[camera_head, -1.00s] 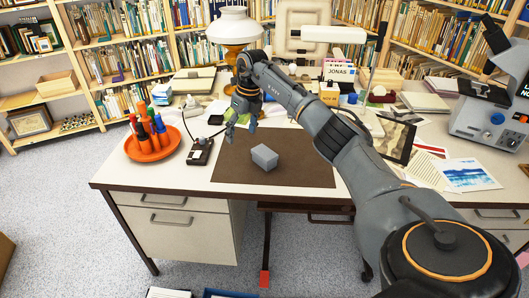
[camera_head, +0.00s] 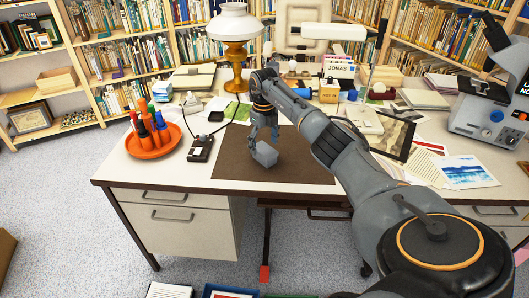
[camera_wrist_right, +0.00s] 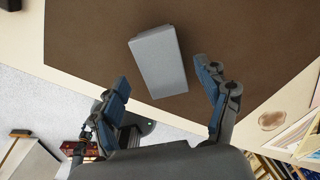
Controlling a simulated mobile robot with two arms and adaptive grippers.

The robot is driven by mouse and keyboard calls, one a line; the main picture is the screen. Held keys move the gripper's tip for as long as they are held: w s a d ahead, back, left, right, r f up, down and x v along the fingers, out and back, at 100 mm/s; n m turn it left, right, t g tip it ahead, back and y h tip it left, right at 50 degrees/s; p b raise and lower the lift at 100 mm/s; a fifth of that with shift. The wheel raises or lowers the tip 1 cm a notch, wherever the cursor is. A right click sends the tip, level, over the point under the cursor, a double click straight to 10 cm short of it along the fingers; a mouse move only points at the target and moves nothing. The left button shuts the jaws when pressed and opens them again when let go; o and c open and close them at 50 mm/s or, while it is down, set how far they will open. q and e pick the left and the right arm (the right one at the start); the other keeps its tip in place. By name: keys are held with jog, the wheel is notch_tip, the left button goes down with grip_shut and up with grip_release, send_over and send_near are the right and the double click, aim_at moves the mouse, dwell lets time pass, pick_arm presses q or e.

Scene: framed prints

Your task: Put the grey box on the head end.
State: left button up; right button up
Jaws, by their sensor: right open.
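The grey box (camera_head: 265,155) sits on the brown mat (camera_head: 235,170) on the desk. My right gripper (camera_head: 263,139) is just above and behind the box, pointing down. In the right wrist view the grey box (camera_wrist_right: 158,62) lies ahead of the open fingers of my right gripper (camera_wrist_right: 163,76), roughly between their tips. The fingers appear apart from the box, with nothing held. Nothing in view is clearly marked as the head end. My left gripper is not in view.
A lamp (camera_head: 236,50) stands behind. A framed picture (camera_head: 392,137) and loose prints (camera_head: 466,171) lie right. The mat around the box is clear.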

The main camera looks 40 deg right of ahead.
aim_at(264, 149)
notch_tip(264, 149, down, 4)
jog(key=shift+d+r, duration=0.15)
jog(key=shift+r, duration=0.1)
jog(key=shift+c, duration=0.3)
jog(key=shift+r, duration=0.1)
jog(key=c, duration=1.4)
